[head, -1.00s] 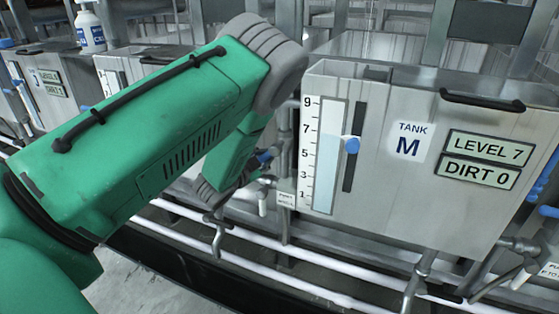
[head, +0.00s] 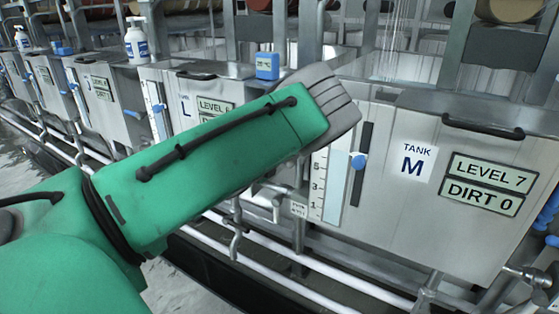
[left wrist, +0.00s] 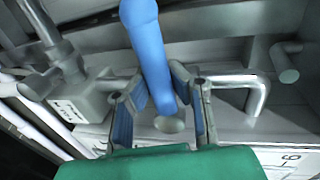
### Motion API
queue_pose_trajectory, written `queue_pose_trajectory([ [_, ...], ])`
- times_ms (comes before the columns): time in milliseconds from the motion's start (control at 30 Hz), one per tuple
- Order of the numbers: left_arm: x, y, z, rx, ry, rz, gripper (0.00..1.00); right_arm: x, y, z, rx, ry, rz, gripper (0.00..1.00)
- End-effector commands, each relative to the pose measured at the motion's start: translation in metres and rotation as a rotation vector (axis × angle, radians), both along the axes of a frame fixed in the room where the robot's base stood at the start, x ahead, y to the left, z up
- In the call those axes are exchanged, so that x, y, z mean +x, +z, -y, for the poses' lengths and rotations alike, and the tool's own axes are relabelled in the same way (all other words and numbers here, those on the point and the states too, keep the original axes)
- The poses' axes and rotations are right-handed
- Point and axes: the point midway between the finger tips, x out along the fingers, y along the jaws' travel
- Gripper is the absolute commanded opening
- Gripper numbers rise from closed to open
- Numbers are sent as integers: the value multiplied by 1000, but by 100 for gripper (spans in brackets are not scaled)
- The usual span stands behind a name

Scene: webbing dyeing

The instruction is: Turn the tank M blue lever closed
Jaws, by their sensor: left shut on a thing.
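The tank M (head: 405,215) is a grey metal tank at the right of the head view, with signs reading LEVEL 7 and DIRT 0. A blue lever (left wrist: 149,50) runs from the top of the left wrist view down between the fingers of my left gripper (left wrist: 158,74). The gripper is shut on the lever, with a padded finger on each side. In the head view my green left arm hides this gripper and the lever. My right gripper is in neither view.
A level gauge (head: 334,185) with a blue knob (head: 359,161) is on tank M's front. Tank L (head: 175,85) stands to the left, with a blue container (head: 267,66) on top. Pale pipes (head: 265,250) run low in front. A bent metal pipe (left wrist: 255,90) is beside the gripper.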

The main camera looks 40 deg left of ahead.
Motion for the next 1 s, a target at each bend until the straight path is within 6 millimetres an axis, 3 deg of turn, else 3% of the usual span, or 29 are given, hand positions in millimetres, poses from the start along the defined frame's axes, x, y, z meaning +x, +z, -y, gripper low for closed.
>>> queue_pose_trajectory([
  [567, -5, -5, -2, 32, 11, -25, 0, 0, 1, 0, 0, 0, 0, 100],
  [667, -5, -5, -2, 32, 10, -24, 36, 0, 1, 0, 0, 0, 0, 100],
  [700, -4, -4, -2, 32, 9, -22, 39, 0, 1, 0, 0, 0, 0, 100],
  [1000, -3, 0, -1, 32, 5, -14, 39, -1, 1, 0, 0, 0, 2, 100],
])
